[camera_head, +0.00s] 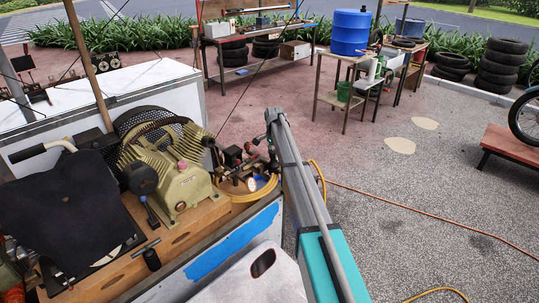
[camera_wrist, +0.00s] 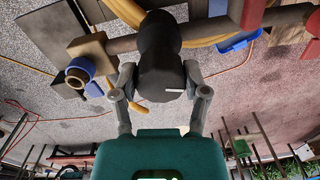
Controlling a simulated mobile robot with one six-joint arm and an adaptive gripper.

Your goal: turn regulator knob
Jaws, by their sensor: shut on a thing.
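The regulator knob (camera_wrist: 160,62) is a dark, faceted knob with a short white mark, in the middle of the wrist view. It sits on a grey pipe with brass-coloured fittings. My gripper (camera_wrist: 158,80) has one finger on each side of the knob and is shut on it. In the head view my gripper (camera_head: 264,142) is at the right end of the cart, beside the cluster of fittings (camera_head: 238,162). I cannot make out the knob there clearly.
A yellow-green compressor (camera_head: 172,170) stands on the cart's wooden top (camera_head: 85,285), left of the fittings. A coiled yellow hose (camera_head: 255,192) lies by them. A blue-rimmed brass port (camera_wrist: 79,73) is near the left finger. The paved floor to the right is mostly open.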

